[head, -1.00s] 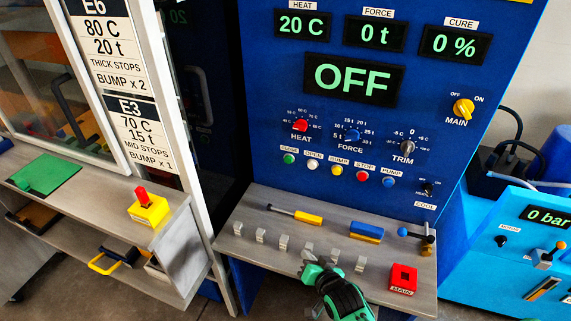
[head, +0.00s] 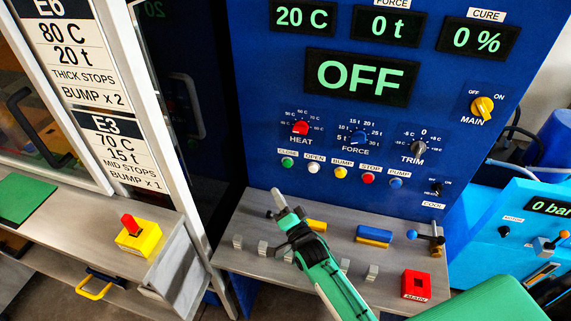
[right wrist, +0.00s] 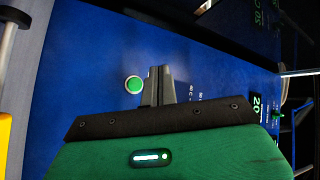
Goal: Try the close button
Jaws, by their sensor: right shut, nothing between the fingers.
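The close button (head: 288,162) is a small green round button at the left end of a row on the blue press panel, under a "CLOSE" label. My right gripper (head: 277,196) is shut and empty, just below the button in the head view, with a gap between them in the picture. In the right wrist view the closed fingers (right wrist: 159,84) point at the blue panel, and the green button (right wrist: 133,84) shows just left of their tips. I see no contact with it. My left gripper is not in view.
The large display (head: 361,77) reads OFF. White, yellow, red and blue buttons continue the row to the right. The yellow main knob (head: 482,109) is at the panel's upper right. Below, a grey shelf (head: 232,262) carries metal clips, a blue-and-yellow block (head: 374,235) and a red box (head: 416,285).

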